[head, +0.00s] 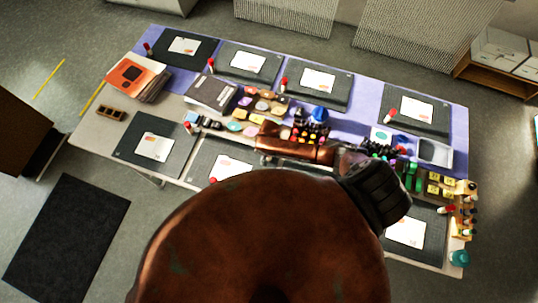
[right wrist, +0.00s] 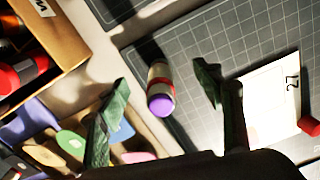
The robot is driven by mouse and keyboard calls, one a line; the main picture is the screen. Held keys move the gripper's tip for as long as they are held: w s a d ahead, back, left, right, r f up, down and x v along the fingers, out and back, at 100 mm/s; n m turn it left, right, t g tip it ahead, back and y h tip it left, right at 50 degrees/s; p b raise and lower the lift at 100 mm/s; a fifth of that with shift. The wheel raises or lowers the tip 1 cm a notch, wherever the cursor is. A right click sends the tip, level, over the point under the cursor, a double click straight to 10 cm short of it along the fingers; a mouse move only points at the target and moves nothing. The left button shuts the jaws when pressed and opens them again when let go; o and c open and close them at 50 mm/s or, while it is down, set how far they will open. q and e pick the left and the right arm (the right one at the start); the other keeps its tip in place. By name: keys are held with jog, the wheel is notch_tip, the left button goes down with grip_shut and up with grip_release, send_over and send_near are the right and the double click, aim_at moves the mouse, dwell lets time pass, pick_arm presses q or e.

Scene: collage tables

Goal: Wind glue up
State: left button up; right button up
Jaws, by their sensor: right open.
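A glue stick (right wrist: 160,88) with a purple end toward the camera shows in the right wrist view, at the edge of a dark grey gridded mat (right wrist: 235,40). My right gripper (right wrist: 163,90) is open, with one green finger on each side of the stick and a visible gap at both. It holds nothing. A red cap-like piece (right wrist: 310,125) lies beside the white card (right wrist: 275,95) on the mat. In the head view my right arm covers the near middle of the table and hides this glue stick. My left gripper does not show.
A wooden box (right wrist: 58,62) with red and dark items stands left of the fingers. Pastel flat pieces (right wrist: 70,145) lie below it. In the head view, several mats with cards and red-topped sticks line the far side, and a bottle rack (head: 466,215) stands at the right end.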

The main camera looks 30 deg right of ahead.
jog(key=shift+r+p, duration=1)
jog(key=shift+r, duration=2.75)
